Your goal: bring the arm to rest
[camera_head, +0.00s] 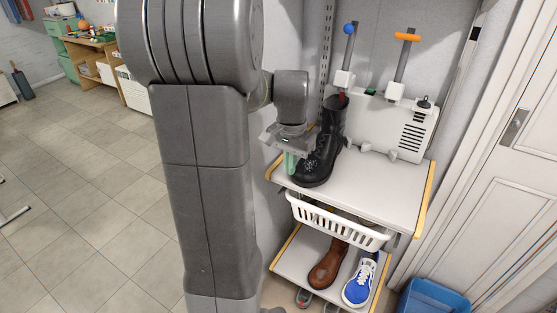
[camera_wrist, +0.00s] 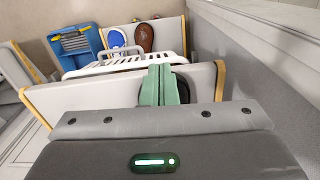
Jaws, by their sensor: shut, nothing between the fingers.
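My gripper (camera_head: 290,163) has green fingers that are together and empty. In the head view it hangs over the left edge area of the upper shelf (camera_head: 383,190), just left of a tall black lace-up boot (camera_head: 321,150). I cannot tell whether it touches the boot. In the wrist view the shut green fingers (camera_wrist: 163,84) point away from me, with a dark part of the boot (camera_wrist: 183,87) just right of them. My arm (camera_head: 205,150) covers the left part of the head view's middle.
A boot dryer (camera_head: 405,125) with upright tubes stands behind the boot. Below are a white basket (camera_head: 340,229) and a lower shelf with a brown shoe (camera_head: 328,264) and a blue sneaker (camera_head: 360,282). A blue bin (camera_head: 433,298) and a door (camera_head: 510,170) are on the right. Open floor lies left.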

